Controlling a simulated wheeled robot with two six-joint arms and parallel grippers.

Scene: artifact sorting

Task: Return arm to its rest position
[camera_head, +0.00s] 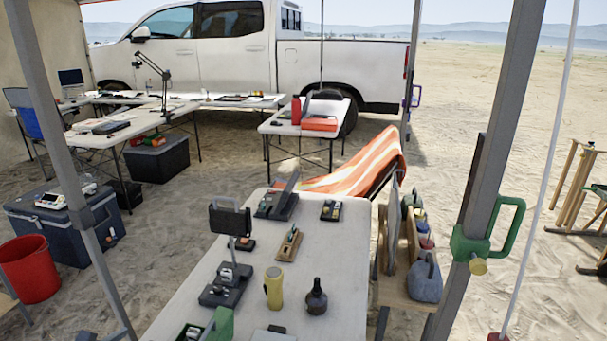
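Neither of my arms nor grippers can be made out in the head view. The white table (335,255) stands in front of me. On it are a yellow cylinder (273,288), a dark round bottle (316,297), a dark stand with an upright panel (230,220), and a wooden tray with small items (290,244). A dark tray (276,204) and a smaller tray (331,210) lie near its far end. A green box (219,325) is cut off by the bottom edge.
A grey pole (505,120) with a green handle (490,235) rises at the right, another pole (50,100) at the left. A shelf with jugs (424,280) stands right of the table. A red bucket (29,268) and blue cooler (65,230) are left. Open sand lies between.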

